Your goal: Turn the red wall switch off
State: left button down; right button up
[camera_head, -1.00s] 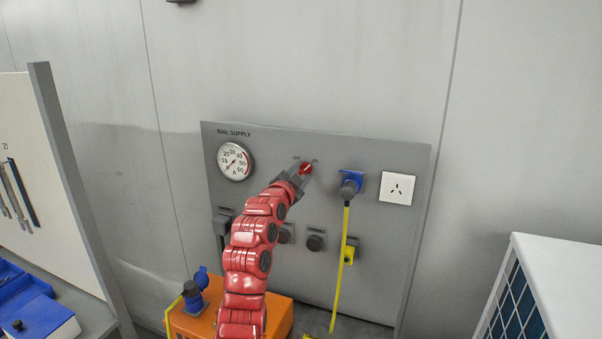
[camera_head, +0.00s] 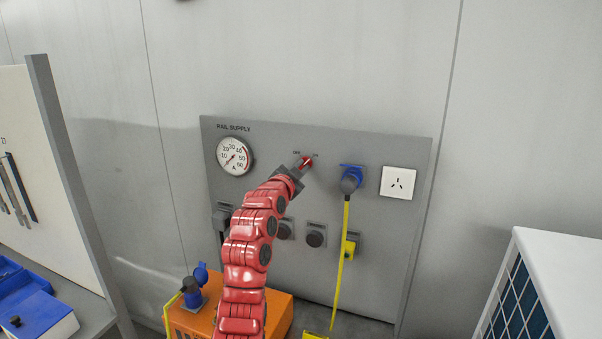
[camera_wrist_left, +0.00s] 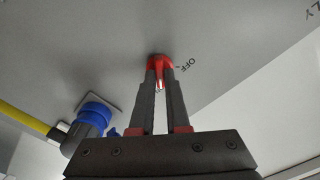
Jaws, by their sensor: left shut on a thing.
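The red wall switch (camera_head: 307,161) sits near the top middle of the grey RAIL SUPPLY panel (camera_head: 400,270). It also shows in the left wrist view (camera_wrist_left: 159,61), with an OFF label just to its right there. My left gripper (camera_head: 300,167) reaches it from the lower left. In the left wrist view both fingers of the gripper (camera_wrist_left: 160,76) are closed on the switch, with a white mark of it visible between them. The fingers hide part of the switch, so I cannot tell its exact setting. My right gripper is not in view.
A round gauge (camera_head: 235,156) is left of the switch. A blue plug (camera_head: 351,179) with a hanging yellow cable (camera_head: 341,260) and a white socket (camera_head: 398,183) are right of it. Dark knobs (camera_head: 316,236) are below. An orange box (camera_head: 275,315) stands under the panel.

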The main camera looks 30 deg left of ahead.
pick_arm(q)
jog(key=n+b, duration=0.4)
jog(key=b, duration=0.1)
jog(key=n+b, duration=0.5)
jog(key=b, duration=0.1)
jog(key=n+b, duration=0.4)
jog(key=b, duration=0.2)
jog(key=shift+a+f+n, duration=0.1)
jog(key=shift+f+n, duration=0.2)
jog(key=shift+n, duration=0.1)
jog(key=shift+n+b, duration=0.7)
jog(key=shift+b, duration=0.1)
jog(key=shift+r+n+b, duration=0.15)
jog(key=shift+n+b, duration=0.75)
jog(key=c, duration=0.9)
grip_release()
jog(key=shift+r, duration=0.1)
jog(key=shift+s, duration=0.1)
